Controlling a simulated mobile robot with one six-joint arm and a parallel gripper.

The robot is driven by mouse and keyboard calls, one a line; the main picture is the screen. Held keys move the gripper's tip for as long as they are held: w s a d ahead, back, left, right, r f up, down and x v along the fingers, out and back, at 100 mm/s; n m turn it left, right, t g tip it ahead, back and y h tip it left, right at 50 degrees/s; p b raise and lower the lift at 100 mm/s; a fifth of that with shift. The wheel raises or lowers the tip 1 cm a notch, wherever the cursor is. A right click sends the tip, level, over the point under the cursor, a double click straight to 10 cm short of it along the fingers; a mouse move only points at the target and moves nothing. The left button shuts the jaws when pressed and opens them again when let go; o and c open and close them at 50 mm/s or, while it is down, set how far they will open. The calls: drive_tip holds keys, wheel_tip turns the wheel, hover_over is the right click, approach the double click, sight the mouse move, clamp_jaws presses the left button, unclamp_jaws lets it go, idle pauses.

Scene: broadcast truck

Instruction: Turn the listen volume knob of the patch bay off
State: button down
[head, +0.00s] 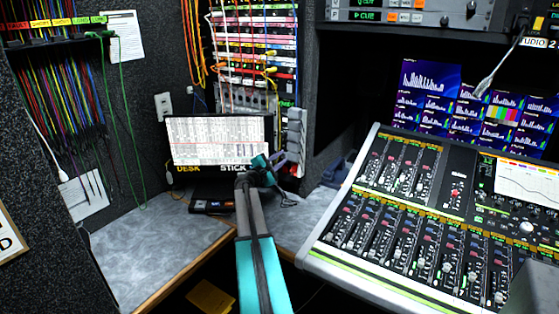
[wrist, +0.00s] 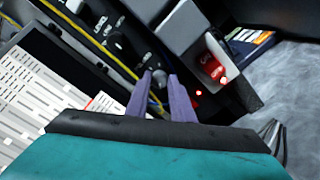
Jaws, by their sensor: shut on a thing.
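The patch bay (head: 256,40) is the tall rack of coloured rows with orange and white cables, behind the desk in the head view. My gripper (head: 284,158) is in front of its lower right part, beside the monitor. In the wrist view my gripper's purple fingers (wrist: 158,84) are closed on a small round grey knob (wrist: 158,77) on a dark panel. No label is readable at this knob, and its pointer is not visible. The knob is hidden by the gripper in the head view.
A lit red switch (wrist: 212,68) and a grey block sit close right of the fingers. A monitor (head: 218,140) stands just left of my gripper. A yellow cable (wrist: 95,42) runs by the knob.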

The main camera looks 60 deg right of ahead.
drive_tip(key=n, duration=0.2)
drive_tip(key=n+p, duration=0.1)
drive_tip(key=n, duration=0.1)
drive_tip(key=shift+w+d+r+n+p, duration=0.1)
drive_tip(key=shift+d+r+n+p, duration=0.05)
drive_tip(key=shift+r+n+p, duration=0.2)
drive_tip(key=shift+n+p, duration=0.65)
drive_tip(key=shift+n, duration=0.9)
drive_tip(key=shift+f, duration=0.1)
drive_tip(key=c, duration=1.5)
unclamp_jaws()
drive_tip(key=shift+f, duration=0.1)
drive_tip(key=shift+c, duration=0.2)
drive_tip(key=shift+a+f, duration=0.1)
drive_tip(key=shift+a, duration=0.75)
drive_tip(key=a+b, duration=0.2)
drive_tip(key=a, duration=1)
